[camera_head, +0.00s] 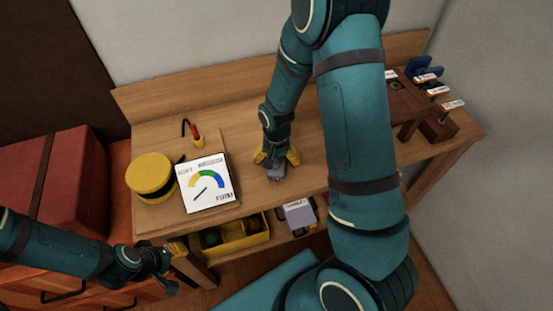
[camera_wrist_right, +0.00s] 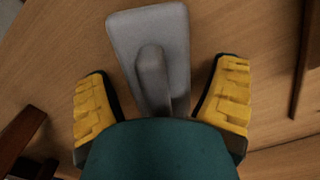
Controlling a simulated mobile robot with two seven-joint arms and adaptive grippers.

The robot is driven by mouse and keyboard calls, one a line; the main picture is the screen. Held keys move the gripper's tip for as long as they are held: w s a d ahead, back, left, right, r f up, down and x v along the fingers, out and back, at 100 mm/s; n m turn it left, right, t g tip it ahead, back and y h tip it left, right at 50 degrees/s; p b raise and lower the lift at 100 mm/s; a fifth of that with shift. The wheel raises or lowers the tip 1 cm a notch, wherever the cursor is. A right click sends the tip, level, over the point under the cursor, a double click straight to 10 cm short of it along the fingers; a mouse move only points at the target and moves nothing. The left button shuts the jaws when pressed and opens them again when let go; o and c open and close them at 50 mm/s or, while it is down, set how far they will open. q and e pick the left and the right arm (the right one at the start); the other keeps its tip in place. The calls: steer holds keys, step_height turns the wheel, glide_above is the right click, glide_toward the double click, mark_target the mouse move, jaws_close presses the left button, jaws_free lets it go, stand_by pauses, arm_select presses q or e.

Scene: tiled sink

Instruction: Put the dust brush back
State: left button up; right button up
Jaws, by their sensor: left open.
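A grey piece with a raised handle, possibly the dust brush (camera_wrist_right: 152,62), lies on the wooden bench (camera_head: 318,178). It also shows in the head view (camera_head: 275,174), small and partly covered by my right gripper. My right gripper (camera_head: 277,158) points down over it. In the right wrist view its yellow fingers (camera_wrist_right: 162,98) stand apart on either side of the grey handle, with bench visible in the gaps. My teal wrist hides the handle's near end. My left gripper (camera_head: 167,270) is open and empty, low at the left, in front of the bench.
A gauge panel (camera_head: 208,184) and yellow round container (camera_head: 151,175) stand on the bench's left. A red-handled tool (camera_head: 196,136) is behind them. Labelled wooden holders (camera_head: 438,123) are at the right. Below are a yellow bin (camera_head: 236,241) and a labelled grey box (camera_head: 299,214). Red cases (camera_head: 68,185) stand left.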

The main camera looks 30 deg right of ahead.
steer(key=shift+r, duration=0.1)
steer(key=shift+r, duration=0.15)
step_height(320, 180, up, 12)
steer(key=shift+f+p, duration=0.1)
steer(key=shift+p, duration=0.9)
steer(key=shift+s, duration=0.1)
